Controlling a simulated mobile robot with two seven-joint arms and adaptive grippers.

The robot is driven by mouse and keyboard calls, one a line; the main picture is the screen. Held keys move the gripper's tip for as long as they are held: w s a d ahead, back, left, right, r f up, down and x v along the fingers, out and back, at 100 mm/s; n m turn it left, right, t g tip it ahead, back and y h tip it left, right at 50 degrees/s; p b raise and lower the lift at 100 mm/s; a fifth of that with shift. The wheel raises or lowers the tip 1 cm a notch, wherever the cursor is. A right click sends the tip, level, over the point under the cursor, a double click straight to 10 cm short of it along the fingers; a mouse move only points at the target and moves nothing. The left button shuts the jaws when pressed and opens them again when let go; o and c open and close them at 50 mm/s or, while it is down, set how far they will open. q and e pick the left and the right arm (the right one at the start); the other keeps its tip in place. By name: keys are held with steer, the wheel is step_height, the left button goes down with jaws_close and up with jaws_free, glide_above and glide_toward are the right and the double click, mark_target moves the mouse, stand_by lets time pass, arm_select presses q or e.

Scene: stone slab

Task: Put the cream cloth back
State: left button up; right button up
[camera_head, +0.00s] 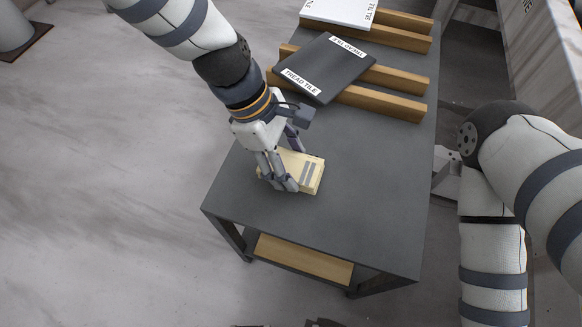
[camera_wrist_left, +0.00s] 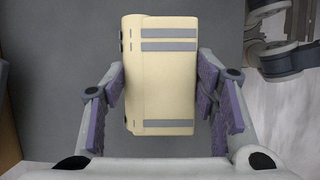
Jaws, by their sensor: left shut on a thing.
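The cream cloth (camera_head: 313,173) is a folded block with grey stripes, on or just above the near part of the dark grey table top (camera_head: 370,190). I cannot tell whether it touches the table. My left gripper (camera_head: 290,170) comes down over it from above, with its fingers on either side. In the left wrist view the cloth (camera_wrist_left: 165,85) sits between the two finger pads, and the gripper is shut on it. My right arm shows at the right of the head view, but its fingertips cannot be made out clearly.
A dark tile labelled "TREAD TILE" (camera_head: 325,68) lies on wooden bars (camera_head: 380,103) farther back on the table. A white tile (camera_head: 345,10) lies on more bars behind it. A wooden board (camera_head: 303,259) sits under the table top. The table's front right is clear.

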mark_target(291, 169)
arm_select(q)
steer(key=shift+w+d+f+b, duration=0.1)
steer(key=shift+w+f+b, duration=0.1)
steer(key=shift+f, duration=0.75)
steer(key=shift+w+d+f+b, duration=0.1)
steer(key=shift+w+f+b, duration=0.05)
steer(key=shift+f, duration=0.8)
steer(key=shift+f, duration=0.15)
steer(key=o, duration=1.1)
steer(key=shift+o, duration=0.2)
steer(key=p+v, duration=0.2)
steer(key=v, duration=1)
